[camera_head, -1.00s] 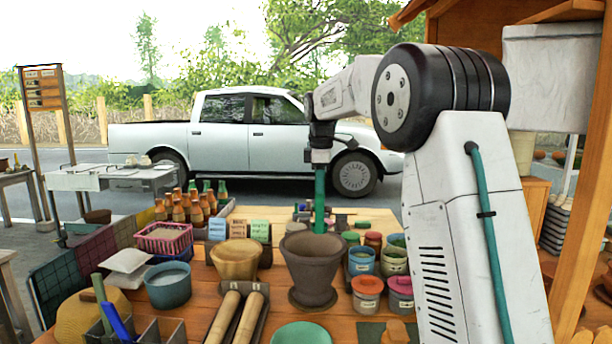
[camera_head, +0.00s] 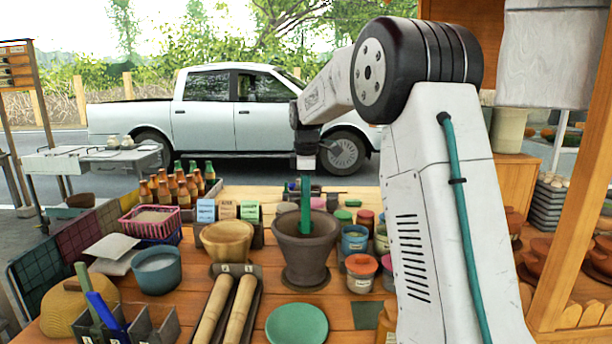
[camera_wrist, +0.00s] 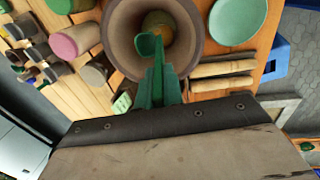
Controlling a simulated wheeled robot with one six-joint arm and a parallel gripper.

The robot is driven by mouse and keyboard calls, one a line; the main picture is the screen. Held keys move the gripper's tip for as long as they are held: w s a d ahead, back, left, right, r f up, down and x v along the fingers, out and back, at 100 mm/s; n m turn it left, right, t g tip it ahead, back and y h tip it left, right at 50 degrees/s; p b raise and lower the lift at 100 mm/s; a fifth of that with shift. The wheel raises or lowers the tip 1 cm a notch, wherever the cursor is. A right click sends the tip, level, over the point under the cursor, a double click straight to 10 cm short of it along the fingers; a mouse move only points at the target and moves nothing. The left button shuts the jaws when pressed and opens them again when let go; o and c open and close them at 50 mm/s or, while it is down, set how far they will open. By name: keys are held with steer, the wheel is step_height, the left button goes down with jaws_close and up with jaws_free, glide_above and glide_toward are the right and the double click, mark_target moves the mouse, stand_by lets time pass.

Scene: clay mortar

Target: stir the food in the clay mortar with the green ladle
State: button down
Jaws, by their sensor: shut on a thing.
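The clay mortar (camera_head: 305,258) is a dark brown, flared pot standing on the wooden table. In the wrist view its round rim (camera_wrist: 117,38) surrounds orange-brown food (camera_wrist: 160,22) at the bottom. My gripper (camera_head: 306,168) is above the mortar, shut on the green ladle (camera_head: 305,205). The ladle hangs roughly upright, its lower end within the mortar's opening in the head view. In the wrist view the ladle's bowl (camera_wrist: 147,46) shows over the opening, beside the food. I cannot tell whether it touches the food. My gripper's fingers (camera_wrist: 160,88) also show there.
A wooden bowl (camera_head: 228,240) stands left of the mortar, lidded jars (camera_head: 361,273) to its right. Rolling pins (camera_head: 228,305) and a green plate (camera_head: 297,325) lie in front. Several bottles (camera_head: 180,190) stand at the back left. Free tabletop around the mortar is narrow.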

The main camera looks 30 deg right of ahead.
mark_target(307, 218)
steer(key=shift+f, duration=5.15)
